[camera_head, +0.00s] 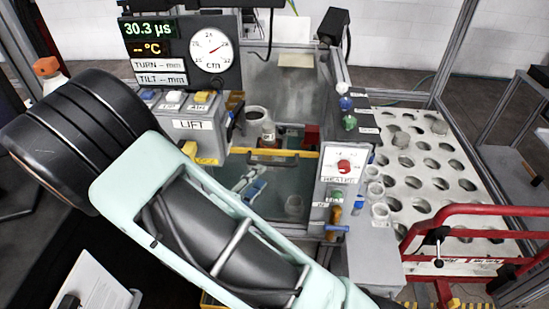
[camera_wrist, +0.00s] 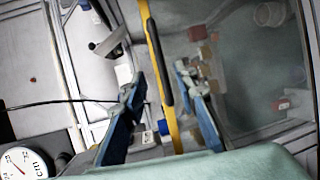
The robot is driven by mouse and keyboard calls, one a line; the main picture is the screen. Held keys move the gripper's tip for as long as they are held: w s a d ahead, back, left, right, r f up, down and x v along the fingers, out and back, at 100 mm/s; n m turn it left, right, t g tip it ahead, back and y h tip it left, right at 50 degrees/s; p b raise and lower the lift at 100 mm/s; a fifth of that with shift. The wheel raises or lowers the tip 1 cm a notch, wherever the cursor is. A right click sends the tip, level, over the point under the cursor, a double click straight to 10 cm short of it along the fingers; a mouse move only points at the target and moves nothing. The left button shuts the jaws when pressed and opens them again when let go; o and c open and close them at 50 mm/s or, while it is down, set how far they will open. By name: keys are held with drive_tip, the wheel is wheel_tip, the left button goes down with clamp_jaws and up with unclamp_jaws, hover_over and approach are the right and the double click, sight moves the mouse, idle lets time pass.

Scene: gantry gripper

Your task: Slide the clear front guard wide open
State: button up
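The clear front guard (camera_head: 285,182) stands at the front of the tank in the head view, with a yellow bar (camera_head: 311,154) along its upper edge. A dark handle (camera_head: 272,158) is fixed to that bar. In the wrist view the yellow bar (camera_wrist: 152,40) runs nearly upright, with the dark handle (camera_wrist: 153,62) on it and the clear panel (camera_wrist: 250,75) to its right. My gripper (camera_wrist: 160,82) has its blue fingers apart, one on each side of the bar. In the head view my gripper (camera_head: 249,184) is just below the handle, partly hidden by my arm. Finger contact cannot be told.
A LIFT control box (camera_head: 194,125) stands left of the guard, and a heater box (camera_head: 343,168) stands right. A white perforated rack (camera_head: 420,165) and a red rail (camera_head: 470,211) are farther right. A dial gauge (camera_head: 212,50) and readouts are above left.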

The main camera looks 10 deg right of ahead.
sight(272, 165)
drive_tip(key=p+x, duration=0.1)
drive_tip(key=x, duration=0.8)
drive_tip(key=shift+c, duration=0.5)
clamp_jaws()
